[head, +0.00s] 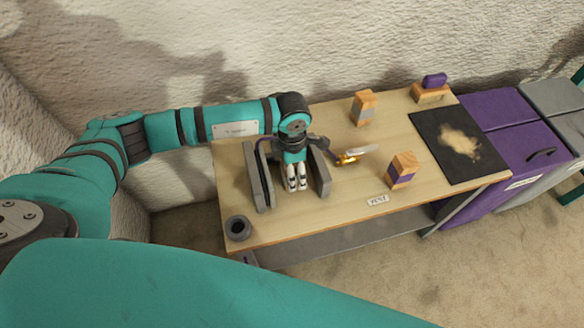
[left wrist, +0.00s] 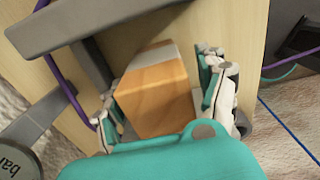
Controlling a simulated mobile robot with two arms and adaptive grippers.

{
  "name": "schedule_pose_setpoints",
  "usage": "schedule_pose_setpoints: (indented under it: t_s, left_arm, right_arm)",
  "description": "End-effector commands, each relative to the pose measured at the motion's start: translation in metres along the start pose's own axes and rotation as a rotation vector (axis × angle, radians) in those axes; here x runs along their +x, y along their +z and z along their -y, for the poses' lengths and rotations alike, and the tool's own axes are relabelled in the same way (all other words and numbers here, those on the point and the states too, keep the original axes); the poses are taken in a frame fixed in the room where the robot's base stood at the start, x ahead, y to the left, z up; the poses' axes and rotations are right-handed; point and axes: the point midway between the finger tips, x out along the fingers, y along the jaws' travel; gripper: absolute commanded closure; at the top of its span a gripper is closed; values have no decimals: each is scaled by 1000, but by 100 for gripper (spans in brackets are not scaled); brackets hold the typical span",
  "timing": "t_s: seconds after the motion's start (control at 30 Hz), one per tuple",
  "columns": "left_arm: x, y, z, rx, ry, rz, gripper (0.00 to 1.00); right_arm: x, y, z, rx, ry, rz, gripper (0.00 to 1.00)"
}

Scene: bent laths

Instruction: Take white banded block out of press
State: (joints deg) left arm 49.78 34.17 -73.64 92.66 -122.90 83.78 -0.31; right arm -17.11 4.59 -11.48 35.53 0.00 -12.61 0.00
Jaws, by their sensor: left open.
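The press (head: 320,174) stands at the left end of the wooden table, with two upright grey plates. My left gripper (head: 297,180) points down between the plates and is open. In the left wrist view, a wooden block with a pale band (left wrist: 155,90) sits between the spread fingers of the gripper (left wrist: 165,105). Whether the fingers touch it is not clear. Grey parts of the press (left wrist: 90,20) show above it. In the head view my gripper hides this block. My right gripper is not in view.
A grey-banded block (head: 363,108) and a purple-banded block (head: 401,171) stand right of the press, with a yellow and pale tool (head: 352,157) between. A black mat (head: 480,168) bears sawdust. A grey round cup-like part (head: 238,228) is at the front left. Purple hoses run near the press.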

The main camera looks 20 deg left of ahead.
Motion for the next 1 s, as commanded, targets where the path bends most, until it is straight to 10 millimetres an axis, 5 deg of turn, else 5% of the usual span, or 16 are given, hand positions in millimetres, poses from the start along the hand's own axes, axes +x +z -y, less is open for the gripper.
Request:
schedule_pose_setpoints:
  t_s: [0.17, 0.7, 1.0]
  left_arm:
    - [-11, 1, -1, 0, 2, 3, 26]
    - [-110, 0, 0, 0, 1, 2, 26]
    - [-120, 0, 0, 0, 0, 0, 26]
  right_arm:
    - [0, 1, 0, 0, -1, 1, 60]
    - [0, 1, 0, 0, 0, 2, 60]
    - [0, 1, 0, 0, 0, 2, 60]
